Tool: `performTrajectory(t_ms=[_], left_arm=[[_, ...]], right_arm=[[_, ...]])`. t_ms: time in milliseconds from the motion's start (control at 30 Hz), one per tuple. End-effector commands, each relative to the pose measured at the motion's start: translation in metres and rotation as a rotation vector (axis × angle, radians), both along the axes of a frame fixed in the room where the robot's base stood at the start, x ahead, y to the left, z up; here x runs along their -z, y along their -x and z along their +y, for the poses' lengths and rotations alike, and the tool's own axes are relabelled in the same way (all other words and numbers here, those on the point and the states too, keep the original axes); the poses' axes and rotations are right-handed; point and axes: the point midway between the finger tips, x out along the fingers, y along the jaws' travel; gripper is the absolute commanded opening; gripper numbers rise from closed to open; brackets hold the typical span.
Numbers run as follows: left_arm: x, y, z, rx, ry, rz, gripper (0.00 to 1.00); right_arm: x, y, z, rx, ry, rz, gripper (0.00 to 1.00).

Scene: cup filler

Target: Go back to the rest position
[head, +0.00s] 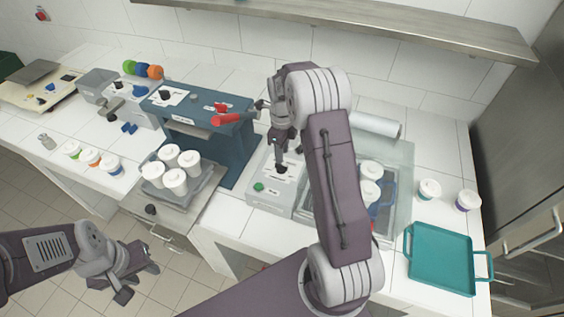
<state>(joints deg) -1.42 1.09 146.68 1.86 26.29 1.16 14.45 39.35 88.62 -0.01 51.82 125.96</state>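My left gripper (138,282) hangs at the lower left, in front of the counter and over the tiled floor. Its fingers are spread and nothing shows between them. My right gripper (289,152) points down above the grey box (272,205) with a green button (258,187). Its fingertips look apart, close to a dark part on top of the box. Whether it touches that part I cannot tell. My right arm hides part of the box and part of the clear-walled case to its right.
White cups (189,160) stand on a grey tray (205,188) by the blue machine (205,115) with a red handle (228,118). A teal tray (441,260) lies at right, near two lidded cups (429,189). Small lidded cups (90,157) stand at left. A shelf (400,25) hangs above.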

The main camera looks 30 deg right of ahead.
Motion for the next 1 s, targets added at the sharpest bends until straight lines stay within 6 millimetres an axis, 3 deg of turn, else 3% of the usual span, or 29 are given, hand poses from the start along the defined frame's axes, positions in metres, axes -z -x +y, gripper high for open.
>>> performTrajectory(t_ms=[200,733,867,1000], left_arm=[[0.005,0.0,0.0,0.0,0.0,0.0,0.36],[0.006,0.0,0.0,0.0,0.0,0.0,0.36],[0.012,0.0,0.0,0.0,0.0,0.0,0.36],[0.02,0.0,0.0,0.0,0.0,0.0,0.36]], right_arm=[[-0.028,-0.001,0.0,0.0,0.001,-0.002,0.33],[-0.029,-0.001,0.003,-0.007,0.0,0.0,0.33],[-0.054,-0.008,0.026,-0.063,0.013,-0.061,0.33],[-0.062,0.041,0.073,-0.243,0.009,-0.058,0.33]])
